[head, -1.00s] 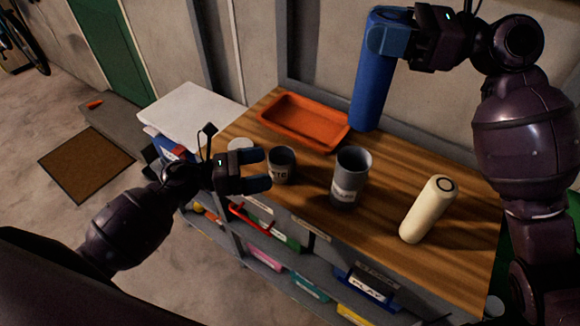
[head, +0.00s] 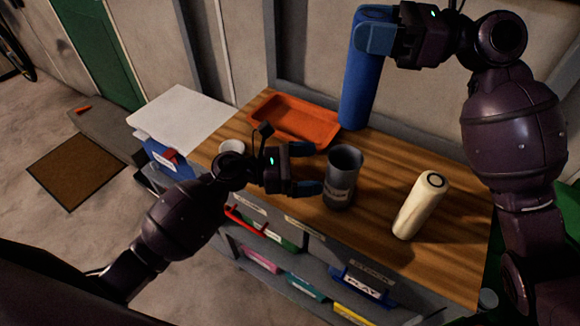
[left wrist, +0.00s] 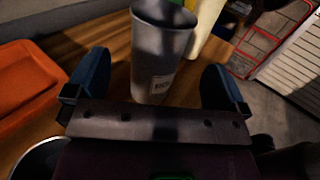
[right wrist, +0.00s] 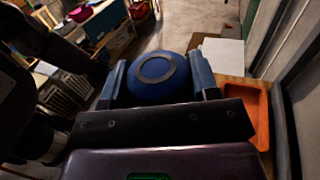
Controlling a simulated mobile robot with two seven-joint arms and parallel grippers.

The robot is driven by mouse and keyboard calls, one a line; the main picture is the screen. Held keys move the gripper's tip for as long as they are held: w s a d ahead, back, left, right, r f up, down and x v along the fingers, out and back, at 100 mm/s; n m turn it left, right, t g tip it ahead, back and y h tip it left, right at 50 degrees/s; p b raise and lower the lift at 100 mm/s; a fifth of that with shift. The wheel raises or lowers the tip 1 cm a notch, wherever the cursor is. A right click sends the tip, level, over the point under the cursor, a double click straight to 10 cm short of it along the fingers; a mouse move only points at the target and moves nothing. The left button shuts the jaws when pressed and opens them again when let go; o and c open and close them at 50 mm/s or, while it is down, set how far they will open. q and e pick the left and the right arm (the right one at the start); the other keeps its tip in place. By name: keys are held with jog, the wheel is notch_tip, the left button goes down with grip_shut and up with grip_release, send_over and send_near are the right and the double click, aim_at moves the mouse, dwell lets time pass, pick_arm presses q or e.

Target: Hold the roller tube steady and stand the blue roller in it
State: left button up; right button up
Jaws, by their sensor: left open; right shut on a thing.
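In the left wrist view, the tube (left wrist: 163,50) shows ahead between my fingers. My left gripper (head: 317,168) is open, its fingertips pointing at the tube from the left; I cannot tell whether they touch it. My right gripper (head: 377,32) is shut on the upper end of the blue roller (head: 360,95). The roller hangs nearly upright, behind the tube and higher. In the right wrist view, the roller's round end (right wrist: 157,68) sits between the fingers.
A cream roller (head: 418,208) stands right of the tube. An orange tray (head: 290,120) lies at the back left of the bench. A white cup (head: 231,146) is partly hidden by my left arm. Bins (head: 362,284) fill the shelves below. The bench's right front is clear.

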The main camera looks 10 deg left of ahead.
aim_at(339, 167)
pick_arm(q)
jog(key=shift+x, duration=3.2)
